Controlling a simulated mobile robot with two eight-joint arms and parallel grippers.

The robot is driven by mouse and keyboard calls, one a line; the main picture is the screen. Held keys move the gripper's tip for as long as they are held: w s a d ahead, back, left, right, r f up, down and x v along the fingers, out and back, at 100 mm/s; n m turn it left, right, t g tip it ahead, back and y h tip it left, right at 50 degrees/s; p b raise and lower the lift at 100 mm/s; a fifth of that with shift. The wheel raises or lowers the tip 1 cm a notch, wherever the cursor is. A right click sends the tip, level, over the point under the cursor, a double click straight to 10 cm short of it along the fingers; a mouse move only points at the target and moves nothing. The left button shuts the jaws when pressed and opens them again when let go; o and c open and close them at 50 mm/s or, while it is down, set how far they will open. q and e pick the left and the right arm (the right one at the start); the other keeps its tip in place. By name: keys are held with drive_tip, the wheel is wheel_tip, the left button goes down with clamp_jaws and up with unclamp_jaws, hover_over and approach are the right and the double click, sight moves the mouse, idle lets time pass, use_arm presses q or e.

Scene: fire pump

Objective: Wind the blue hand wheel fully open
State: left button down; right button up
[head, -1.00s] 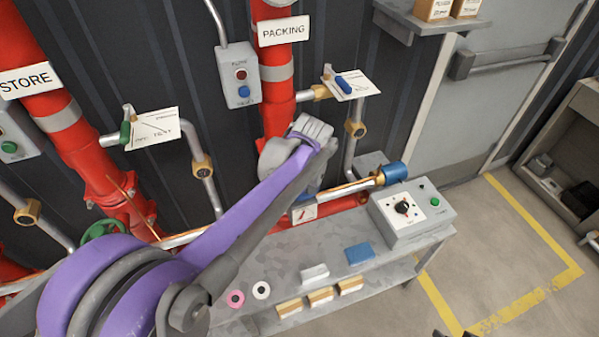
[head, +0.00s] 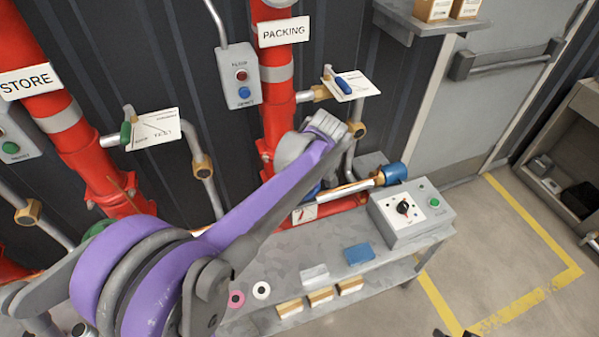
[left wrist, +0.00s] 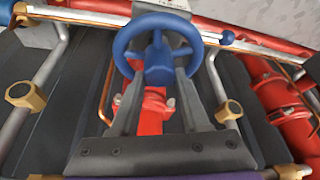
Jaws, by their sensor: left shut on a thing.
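The blue hand wheel (left wrist: 157,50) is in the upper middle of the left wrist view, in front of a red valve body (left wrist: 152,112). In the head view my left arm hides most of it, and only a bit of blue (head: 312,192) shows below the wrist. The two fingers of my left gripper (left wrist: 158,75) reach the wheel at its lower rim and spokes and are shut on it. In the head view my left fingers are hidden behind my wrist. Two small dark tips at the bottom edge of the head view may be my right gripper (head: 454,334).
A red pipe with a PACKING sign (head: 284,32) rises behind my wrist. A lever valve (head: 345,84) and a grey button box (head: 240,78) flank it. Below is a grey bench (head: 285,275) with a control box (head: 410,212). Floor at right is open.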

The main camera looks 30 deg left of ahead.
use_arm(q)
drive_tip(key=n+g, duration=0.1)
drive_tip(key=n, duration=0.2)
drive_tip(key=shift+n, duration=0.3)
use_arm(e)
drive_tip(key=shift+r, duration=0.15)
use_arm(q)
drive_tip(key=shift+n+g, duration=0.4)
drive_tip(key=n+g+p, duration=0.1)
drive_tip(key=n+g, duration=0.1)
drive_tip(key=n, duration=0.4)
drive_tip(key=shift+c, duration=1.1)
unclamp_jaws()
drive_tip(key=shift+n+h, duration=0.3)
drive_tip(key=shift+n, duration=0.1)
use_arm(e)
drive_tip(key=shift+w+r, duration=0.25)
drive_tip(key=shift+r, duration=0.25)
use_arm(q)
drive_tip(key=shift+r+p, duration=1.4)
drive_tip(key=shift+r, duration=2.2)
drive_tip(key=shift+f+g, duration=0.1)
drive_tip(key=shift+g, duration=0.2)
use_arm(e)
drive_tip(key=shift+t, duration=0.3)
drive_tip(key=w+r, duration=0.1)
drive_tip(key=r, duration=0.2)
drive_tip(key=w+r, duration=0.1)
drive_tip(key=shift+w+r, duration=0.25)
drive_tip(key=shift+w, duration=0.05)
